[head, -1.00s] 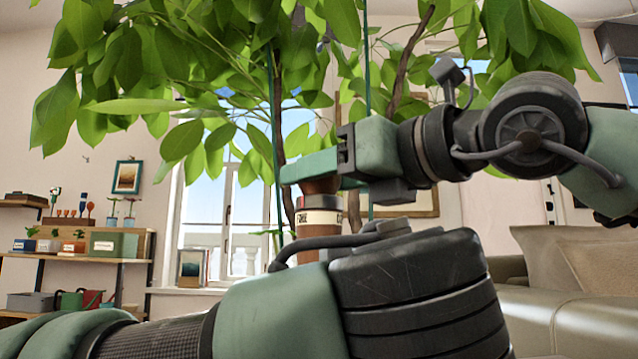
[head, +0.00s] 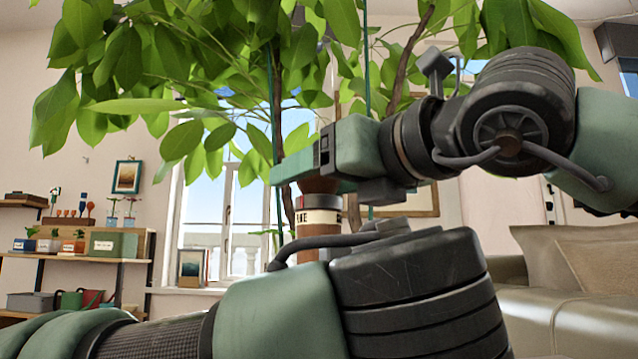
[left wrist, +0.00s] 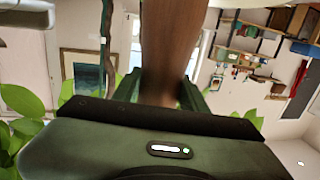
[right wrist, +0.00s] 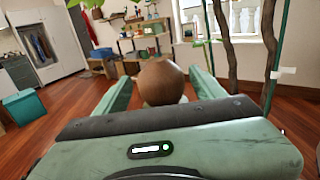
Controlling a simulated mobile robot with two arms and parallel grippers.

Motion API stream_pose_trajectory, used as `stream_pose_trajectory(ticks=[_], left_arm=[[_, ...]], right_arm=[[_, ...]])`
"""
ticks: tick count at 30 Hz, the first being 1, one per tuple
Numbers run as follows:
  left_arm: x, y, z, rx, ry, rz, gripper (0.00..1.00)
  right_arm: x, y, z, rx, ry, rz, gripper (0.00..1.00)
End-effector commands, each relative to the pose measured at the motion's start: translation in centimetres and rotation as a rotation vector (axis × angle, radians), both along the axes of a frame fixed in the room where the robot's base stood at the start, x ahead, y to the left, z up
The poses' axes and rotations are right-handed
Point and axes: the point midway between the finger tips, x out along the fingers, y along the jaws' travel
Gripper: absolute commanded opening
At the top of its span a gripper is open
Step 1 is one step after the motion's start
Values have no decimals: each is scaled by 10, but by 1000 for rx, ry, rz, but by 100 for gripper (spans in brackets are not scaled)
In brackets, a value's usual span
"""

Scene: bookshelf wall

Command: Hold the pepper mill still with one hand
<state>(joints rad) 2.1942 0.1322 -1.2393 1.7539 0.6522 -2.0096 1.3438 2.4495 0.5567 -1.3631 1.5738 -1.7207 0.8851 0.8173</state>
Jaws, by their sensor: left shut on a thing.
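The pepper mill (head: 318,218) stands upright in the middle of the head view, brown with a white lettered band. My left gripper (left wrist: 160,95) is shut on its wooden body (left wrist: 172,45) in the left wrist view; my left forearm hides this grip in the head view. My right gripper (head: 300,172) is at the mill's top. In the right wrist view the round brown knob (right wrist: 162,82) lies between the right fingers (right wrist: 160,92); whether they touch it is unclear.
A leafy plant (head: 200,80) with thin stems rises close behind the mill. A shelf (head: 80,258) with small items stands at the back left, beside a window (head: 232,205). A sofa (head: 580,295) is at the right.

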Motion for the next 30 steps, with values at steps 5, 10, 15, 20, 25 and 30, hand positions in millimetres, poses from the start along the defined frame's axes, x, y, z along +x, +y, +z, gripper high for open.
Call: stream_pose_trajectory(ticks=[5,10,15,20,25,30], left_arm=[[1,0,-3,3,7,2,0],[1,0,-3,4,6,2,0],[1,0,-3,4,6,2,0],[1,0,-3,4,6,2,0],[1,0,-3,4,6,1,0],[1,0,-3,4,6,1,0]], right_arm=[[0,-1,1,2,-2,-1,69],[-5,-6,2,3,-4,-1,69],[-28,-23,2,5,-5,-1,69],[-57,-44,2,4,-5,-1,69],[-81,-62,1,3,-4,-2,69],[-94,-72,1,2,-4,-2,69]])
